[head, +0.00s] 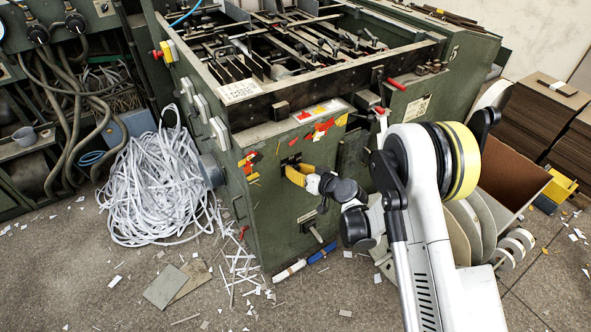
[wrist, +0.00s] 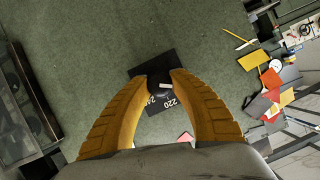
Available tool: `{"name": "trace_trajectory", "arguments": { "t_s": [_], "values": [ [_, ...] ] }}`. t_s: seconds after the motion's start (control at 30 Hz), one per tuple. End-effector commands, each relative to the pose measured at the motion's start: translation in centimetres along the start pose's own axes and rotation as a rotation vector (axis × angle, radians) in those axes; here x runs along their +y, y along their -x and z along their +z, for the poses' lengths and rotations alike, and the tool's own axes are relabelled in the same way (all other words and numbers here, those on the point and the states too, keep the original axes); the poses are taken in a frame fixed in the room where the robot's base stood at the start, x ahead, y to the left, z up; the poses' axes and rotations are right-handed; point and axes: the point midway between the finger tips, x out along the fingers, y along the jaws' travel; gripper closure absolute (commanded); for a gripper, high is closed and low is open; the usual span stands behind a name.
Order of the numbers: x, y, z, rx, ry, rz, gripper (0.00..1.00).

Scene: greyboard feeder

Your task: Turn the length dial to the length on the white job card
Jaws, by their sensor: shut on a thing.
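My gripper (head: 297,174) reaches the front of the green machine (head: 272,218); its two yellow fingers are shut on the black dial knob (wrist: 159,86) in the wrist view. The knob carries a pale mark and sits on a black plate (wrist: 186,57) with white numbers. I read 220 and, partly, a number starting with 24; the fingers hide other parts of the scale. In the head view the dial is mostly behind the gripper. White cards with print are on the machine, one at its upper edge (head: 239,92) and one at the right (head: 417,108); their text is too small to read.
Coloured tags (head: 322,127) are stuck above the dial, and a black lever (head: 314,232) projects below it. A heap of white paper strips (head: 160,185) lies to the left. Grey board discs (head: 463,225) stand at the right, near my arm. Scraps litter the floor.

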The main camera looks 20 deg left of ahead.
Motion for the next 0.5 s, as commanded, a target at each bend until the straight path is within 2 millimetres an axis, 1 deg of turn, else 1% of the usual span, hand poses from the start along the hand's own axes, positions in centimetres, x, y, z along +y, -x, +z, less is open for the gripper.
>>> {"name": "trace_trajectory", "arguments": {
  "t_s": [0.27,0.5],
  "values": [
    [0.02,-0.01,-0.01,0.0,-0.005,-0.002,1.0],
    [0.05,-0.03,-0.02,0.0,-0.071,-0.029,1.0]
  ]
}}
